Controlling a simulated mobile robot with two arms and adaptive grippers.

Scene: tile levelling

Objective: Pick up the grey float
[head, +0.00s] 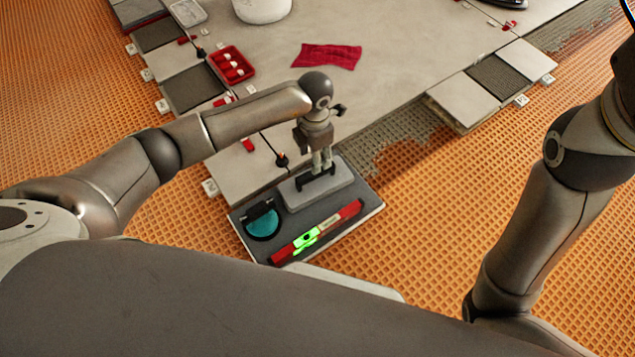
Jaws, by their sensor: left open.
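The grey float (334,194) lies at the back of a shallow grey tray (238,222). It has a pale grey pad and a black handle (302,184) on top. My left gripper (322,168) is over the float, pointing down, with its fingertips at the handle. It is open. The fingers hide part of the handle, and I cannot tell whether they touch it. My right arm shows at the right edge, but its gripper is out of view.
The tray also holds a teal and black round tool (263,222) and a red spirit level (316,232) with a green vial. Behind are pale tiles, a red cloth (327,56), a red box (231,66) of small pieces and a white bucket (262,9). Orange matting surrounds the tiles.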

